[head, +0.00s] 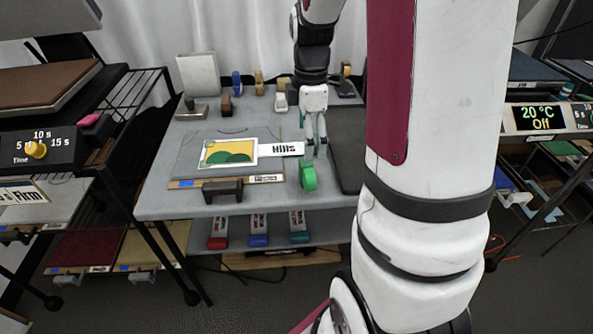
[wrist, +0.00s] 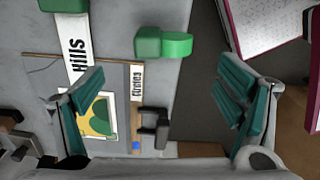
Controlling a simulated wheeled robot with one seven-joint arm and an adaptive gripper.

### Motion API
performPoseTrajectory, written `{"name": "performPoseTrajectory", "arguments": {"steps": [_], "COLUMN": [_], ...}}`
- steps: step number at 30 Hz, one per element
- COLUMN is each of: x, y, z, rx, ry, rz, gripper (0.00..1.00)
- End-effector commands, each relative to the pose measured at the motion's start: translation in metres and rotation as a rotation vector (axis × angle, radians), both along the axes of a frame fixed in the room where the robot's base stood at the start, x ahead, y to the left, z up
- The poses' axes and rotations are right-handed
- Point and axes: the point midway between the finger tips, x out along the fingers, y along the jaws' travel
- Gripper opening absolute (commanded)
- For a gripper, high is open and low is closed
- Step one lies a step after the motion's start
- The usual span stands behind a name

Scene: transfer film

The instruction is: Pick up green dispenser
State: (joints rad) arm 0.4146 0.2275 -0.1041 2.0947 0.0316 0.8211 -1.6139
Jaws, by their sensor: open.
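The green dispenser (head: 308,176) stands near the front edge of the grey table, right of the picture board. In the wrist view the green dispenser (wrist: 163,43) lies at the upper middle, ahead of the fingers and between their lines. My gripper (head: 316,132) hangs over the table, just behind and above the dispenser in the head view. In the wrist view my gripper (wrist: 160,98) is wide open, with teal finger pads at left and right and nothing between them touching either pad. My arm hides part of the table's right side in the head view.
The board with the yellow and green picture (head: 228,153) and the "Hills" strip (head: 281,149) lies left of the dispenser. A dark handle (head: 222,190) is at the front left. Several dispensers (head: 237,83) stand at the back. A dark mat (head: 346,150) lies to the right.

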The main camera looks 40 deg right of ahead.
Motion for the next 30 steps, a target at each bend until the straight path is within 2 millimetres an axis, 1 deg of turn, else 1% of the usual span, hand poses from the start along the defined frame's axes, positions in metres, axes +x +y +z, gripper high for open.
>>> {"name": "performPoseTrajectory", "arguments": {"steps": [1,3,7,9,16,21,24,27,30], "x": [0.0,0.0,0.0,0.0,-0.001,-0.001,-0.001,-0.001,-0.001], "y": [0.001,0.001,0.001,0.001,0.001,0.002,0.002,0.001,0.001], "z": [-0.013,-0.027,-0.048,-0.055,-0.07,-0.095,-0.107,-0.113,-0.114], "rx": [0.002,0.002,0.001,0.002,0.001,0.002,0.001,-0.001,-0.001], "ry": [0.004,0.004,0.003,0.001,0.002,0.004,0.002,0.0,0.0], "rz": [-0.001,-0.002,-0.003,-0.002,-0.001,-0.002,-0.001,-0.001,-0.001], "gripper": [0.87,0.87,0.87,0.87,0.87,0.87,0.87,0.87,0.87]}}
